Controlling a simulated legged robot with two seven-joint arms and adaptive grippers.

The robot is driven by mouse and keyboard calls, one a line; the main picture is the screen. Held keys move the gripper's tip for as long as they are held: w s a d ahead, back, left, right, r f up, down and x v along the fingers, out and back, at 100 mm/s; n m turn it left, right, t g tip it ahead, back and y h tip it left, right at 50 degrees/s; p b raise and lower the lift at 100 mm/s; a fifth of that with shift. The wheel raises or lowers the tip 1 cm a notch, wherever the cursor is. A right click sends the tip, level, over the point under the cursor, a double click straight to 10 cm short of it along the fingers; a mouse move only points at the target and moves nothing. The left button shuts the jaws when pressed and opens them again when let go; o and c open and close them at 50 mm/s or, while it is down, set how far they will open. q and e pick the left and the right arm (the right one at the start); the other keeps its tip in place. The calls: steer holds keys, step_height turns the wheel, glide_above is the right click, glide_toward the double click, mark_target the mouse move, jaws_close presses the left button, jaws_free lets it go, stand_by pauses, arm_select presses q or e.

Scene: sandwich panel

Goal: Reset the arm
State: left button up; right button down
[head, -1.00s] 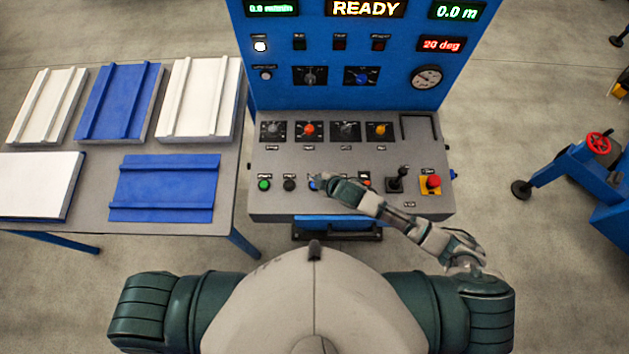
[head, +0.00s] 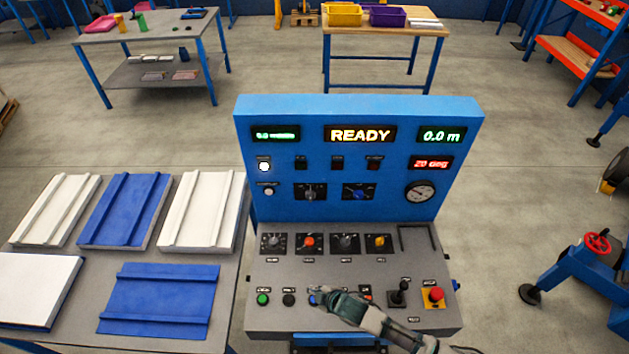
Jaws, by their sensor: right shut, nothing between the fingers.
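My right gripper (head: 318,296) is shut with nothing in it. It is over the lower button row of the grey control desk (head: 270,326), at the blue button (head: 312,300), which it partly hides. I cannot tell whether it touches the button. My right arm comes in from the bottom right. The blue upright panel (head: 450,135) behind the desk shows READY, 0.0 m and 20 deg. My left gripper is not in view.
A green button (head: 263,299), a black joystick (head: 398,293) and a red emergency button (head: 434,294) are on the desk. A table at the left holds white panels (head: 203,210) and blue panels (head: 160,299). Open floor lies behind the console.

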steer(key=s+d+r+m+g+h, duration=0.2)
steer(key=s+d+m+h, duration=0.1)
steer(key=s+d+m, duration=0.6)
steer(key=s+d+r+m+g+h, duration=0.1)
steer(key=s+d+r+m+h, duration=0.15)
steer(key=s+d+m, duration=0.65)
steer(key=s+d+f+n+g+b, duration=0.1)
steer(key=s+d+f, duration=0.15)
steer(key=f, duration=1.35)
steer(key=s+d+f+n+g+b, duration=0.1)
steer(key=s+f+n, duration=0.15)
steer(key=f, duration=1.25)
steer(key=s+d+f+b, duration=0.2)
steer(key=s+f, duration=1.4)
steer(key=s, duration=0.1)
steer(key=shift+d+f+g+h, duration=0.25)
steer(key=shift+g+h, duration=0.1)
steer(key=shift+g, duration=0.05)
steer(key=shift+m, duration=0.25)
